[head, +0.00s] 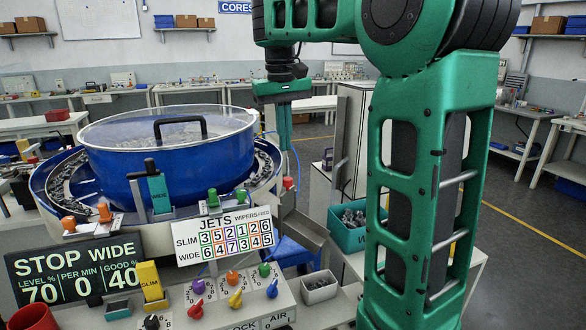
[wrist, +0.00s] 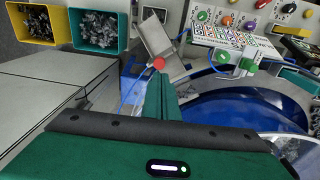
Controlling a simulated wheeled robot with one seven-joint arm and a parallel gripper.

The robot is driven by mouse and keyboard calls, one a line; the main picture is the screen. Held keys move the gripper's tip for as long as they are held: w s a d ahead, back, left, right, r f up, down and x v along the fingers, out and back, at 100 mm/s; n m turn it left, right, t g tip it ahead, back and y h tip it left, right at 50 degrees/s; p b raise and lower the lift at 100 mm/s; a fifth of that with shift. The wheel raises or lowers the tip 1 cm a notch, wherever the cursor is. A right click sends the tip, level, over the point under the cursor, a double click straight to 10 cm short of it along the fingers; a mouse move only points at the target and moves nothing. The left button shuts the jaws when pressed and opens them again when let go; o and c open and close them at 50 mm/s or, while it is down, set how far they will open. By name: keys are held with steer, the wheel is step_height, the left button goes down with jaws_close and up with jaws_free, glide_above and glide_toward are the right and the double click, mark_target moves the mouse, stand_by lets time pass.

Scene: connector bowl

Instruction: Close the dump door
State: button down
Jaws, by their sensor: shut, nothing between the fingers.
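A red knob (head: 288,183) shows at the right side of the blue bowl feeder (head: 180,165), just below my gripper. In the wrist view the red knob (wrist: 158,63) sits by a grey metal plate (wrist: 157,38), just beyond my fingertips. I take this knob to be on the dump door, but the door panel is not clearly seen, and I cannot tell how far open it stands. My gripper (head: 286,147) points down beside the bowl, shut and empty. Its fingers (wrist: 162,82) show close to the knob in the wrist view; I cannot tell whether they touch it.
A metal chute (head: 300,232) lies below the knob. A teal bin (head: 350,236) of parts stands to the right, and a yellow bin (wrist: 37,22) shows in the wrist view. The control panel with coloured knobs (head: 235,300) is in front. A grey cabinet (head: 352,110) stands behind.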

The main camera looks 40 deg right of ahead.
mark_target(286, 180)
steer(key=f, duration=0.8)
steer(key=shift+w+d+f, duration=0.2)
steer(key=shift+d, duration=0.1)
step_height(286, 180, down, 5)
steer(key=shift+r, duration=0.2)
steer(key=shift+s+f, duration=0.15)
steer(key=shift+f, duration=0.25)
step_height(286, 180, up, 15)
steer(key=a, duration=0.1)
steer(key=shift+f, duration=0.2)
steer(key=shift+s+a, duration=0.1)
